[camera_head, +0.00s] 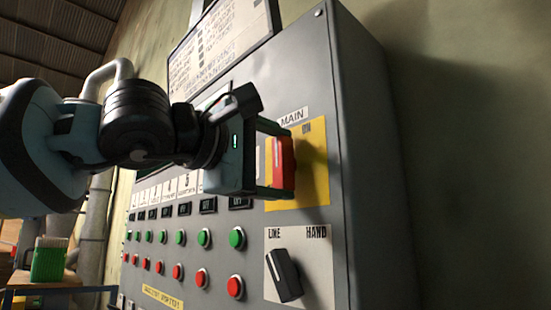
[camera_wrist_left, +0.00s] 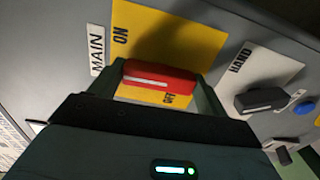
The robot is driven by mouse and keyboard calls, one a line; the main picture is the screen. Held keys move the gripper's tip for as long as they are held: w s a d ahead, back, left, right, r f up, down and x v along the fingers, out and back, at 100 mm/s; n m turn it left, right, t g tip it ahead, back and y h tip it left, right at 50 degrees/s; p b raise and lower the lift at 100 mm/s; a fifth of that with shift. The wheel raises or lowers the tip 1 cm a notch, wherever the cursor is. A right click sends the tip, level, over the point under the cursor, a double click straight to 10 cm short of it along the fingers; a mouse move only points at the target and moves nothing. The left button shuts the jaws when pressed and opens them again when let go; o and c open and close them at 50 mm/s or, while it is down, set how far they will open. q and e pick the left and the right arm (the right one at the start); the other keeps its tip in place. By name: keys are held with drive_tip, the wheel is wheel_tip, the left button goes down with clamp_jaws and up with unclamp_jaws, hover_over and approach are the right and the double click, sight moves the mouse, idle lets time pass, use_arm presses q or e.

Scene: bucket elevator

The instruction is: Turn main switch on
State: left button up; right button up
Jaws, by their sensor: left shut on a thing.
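The main switch is a red handle (camera_head: 283,162) with a white stripe, on a yellow plate (camera_head: 314,165) under a "MAIN" label. My left gripper (camera_head: 278,160) comes in from the left and is shut on the handle, one finger above it and one below. In the left wrist view the red handle (camera_wrist_left: 158,80) sits between the two fingers. There the yellow plate (camera_wrist_left: 180,35) shows "ON" at the upper left and "OFF" just below the handle's right end. The stripe stands roughly upright on the panel. My right gripper is not in view.
The grey cabinet (camera_head: 375,180) has a black LINE/HAND selector (camera_head: 284,275) below the main switch. Rows of green buttons (camera_head: 237,238) and red buttons (camera_head: 235,287) are to its left. A text board (camera_head: 220,45) is above. Open space lies right of the cabinet, before a wall.

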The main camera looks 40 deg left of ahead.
use_arm(q)
drive_tip(key=shift+m, duration=0.4)
drive_tip(key=o, duration=1)
drive_tip(key=shift+s, duration=0.15)
drive_tip(key=s, duration=0.7)
drive_tip(key=shift+s+a, duration=0.25)
drive_tip(key=shift+a, duration=0.05)
